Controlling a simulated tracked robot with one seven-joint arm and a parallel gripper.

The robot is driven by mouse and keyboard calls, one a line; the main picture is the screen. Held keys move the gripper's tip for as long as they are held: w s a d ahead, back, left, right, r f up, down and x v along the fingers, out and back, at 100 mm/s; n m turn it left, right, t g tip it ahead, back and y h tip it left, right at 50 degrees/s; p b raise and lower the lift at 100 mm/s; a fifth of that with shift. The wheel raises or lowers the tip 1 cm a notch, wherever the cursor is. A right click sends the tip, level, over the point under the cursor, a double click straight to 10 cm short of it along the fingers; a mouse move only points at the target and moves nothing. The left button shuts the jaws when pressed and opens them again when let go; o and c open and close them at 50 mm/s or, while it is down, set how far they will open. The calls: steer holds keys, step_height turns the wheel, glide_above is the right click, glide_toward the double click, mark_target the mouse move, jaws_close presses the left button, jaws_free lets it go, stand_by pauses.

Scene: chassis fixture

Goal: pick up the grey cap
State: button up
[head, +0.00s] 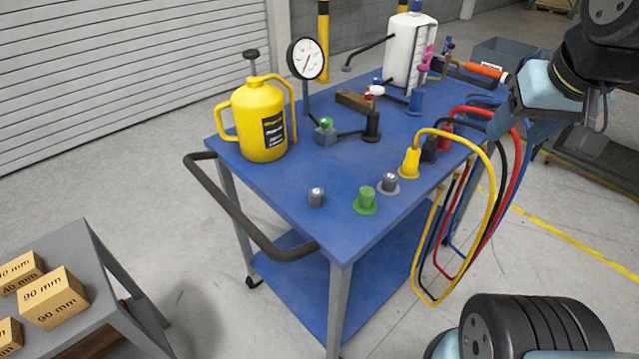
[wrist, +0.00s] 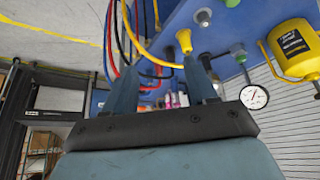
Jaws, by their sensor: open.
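A small grey cap (head: 316,197) stands on the blue cart top near its front left. A second grey cap-like piece (head: 390,182) sits on a round grey base between the green cap and the yellow plug; it also shows in the wrist view (wrist: 204,17). I cannot tell for certain which is the task's cap. My gripper (wrist: 163,85) is open, its two blue fingers spread with nothing held between them. It is at the cart's right side, beyond the cables, well away from both grey pieces.
The blue cart (head: 290,185) bears a green cap (head: 367,200), yellow plug (head: 409,163), yellow can (head: 262,122), gauge (head: 306,58) and white container (head: 408,50). Looping cables (head: 492,190) hang off its right side. A black handle (head: 240,210) sticks out at the left.

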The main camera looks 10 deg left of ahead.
steer(key=shift+o, duration=0.5)
steer(key=w+a+f+n+g+y, duration=0.1)
steer(key=w+a+n+g, duration=0.1)
steer(key=w+a, duration=0.4)
steer(key=shift+w+a+f+n, duration=0.2)
steer(key=shift+w+a+n, duration=0.15)
steer(key=shift+a+n, duration=0.3)
steer(key=n+g+h, duration=0.1)
steer(key=n+g, duration=0.3)
steer(key=n, duration=0.3)
glide_above(315, 190)
steer(key=shift+m, duration=0.25)
steer(key=f, duration=1.9)
steer(key=shift+s+a+f, duration=0.1)
steer(key=shift+s+a, duration=0.1)
steer(key=shift+a, duration=0.15)
steer(key=shift+w+d+f, duration=0.1)
steer(key=shift+d+f, duration=0.05)
steer(key=shift+f, duration=1.25)
steer(key=shift+w+d+f, duration=0.1)
steer(key=shift+d+f, duration=0.05)
steer(key=shift+f, duration=1.2)
steer(key=shift+c, duration=0.5)
jaws_close()
